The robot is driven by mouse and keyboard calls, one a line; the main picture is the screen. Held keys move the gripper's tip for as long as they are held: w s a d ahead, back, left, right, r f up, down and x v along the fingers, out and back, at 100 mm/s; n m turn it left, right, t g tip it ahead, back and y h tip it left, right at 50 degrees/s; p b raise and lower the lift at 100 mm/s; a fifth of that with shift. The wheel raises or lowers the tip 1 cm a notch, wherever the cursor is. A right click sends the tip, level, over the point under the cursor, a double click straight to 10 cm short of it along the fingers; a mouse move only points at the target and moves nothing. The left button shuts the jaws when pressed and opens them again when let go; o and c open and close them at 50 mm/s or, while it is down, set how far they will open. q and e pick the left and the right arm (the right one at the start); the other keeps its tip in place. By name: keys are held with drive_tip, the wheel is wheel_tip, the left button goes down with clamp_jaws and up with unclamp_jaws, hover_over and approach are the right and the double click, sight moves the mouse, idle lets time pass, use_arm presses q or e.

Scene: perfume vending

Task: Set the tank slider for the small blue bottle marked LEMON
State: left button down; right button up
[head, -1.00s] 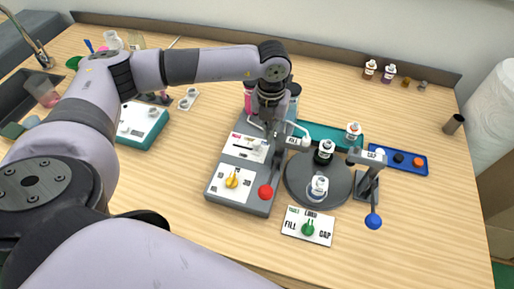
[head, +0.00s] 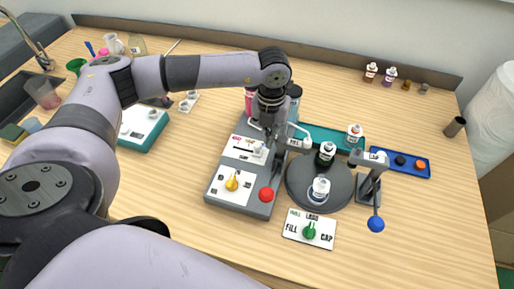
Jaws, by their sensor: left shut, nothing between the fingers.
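The white slider panel (head: 240,148) is on the grey filling station (head: 219,196), above the yellow dial (head: 232,183). A pale slider knob (head: 258,149) sits near the right end of its slot. My left gripper (head: 264,138) is shut and empty, pointing down over the station close beside the knob; I cannot tell whether it touches. A small bottle with a bluish-white label (head: 319,190) stands upright at the front of the dark turntable (head: 300,188); its lettering is too small to read. My right gripper is not in view.
A dark bottle (head: 325,155) stands at the turntable's back. A red-ball lever (head: 266,194) and blue-ball lever (head: 376,224) stick out in front. A green dial (head: 309,232) sits on a white plate. A blue tray (head: 426,173) lies right. The table's right front is clear.

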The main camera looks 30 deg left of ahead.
use_arm(q)
drive_tip(key=shift+f, duration=0.2)
idle(0.5)
drive_tip(key=shift+f+b, duration=0.9)
drive_tip(key=shift+b, duration=0.1)
drive_tip(key=shift+r, duration=0.3)
drive_tip(key=shift+s+a+b, duration=0.15)
drive_tip(key=shift+s+a, duration=0.15)
drive_tip(key=shift+a, duration=0.8)
drive_tip(key=shift+s+a+b, duration=0.2)
drive_tip(key=shift+s+a, duration=0.1)
drive_tip(key=shift+a, duration=0.85)
drive_tip(key=shift+s+a+b, duration=0.15)
drive_tip(key=shift+s+a, duration=0.15)
drive_tip(key=shift+a, duration=0.8)
drive_tip(key=shift+d, duration=0.25)
drive_tip(key=shift+w+d, duration=0.15)
drive_tip(key=shift+d, duration=0.15)
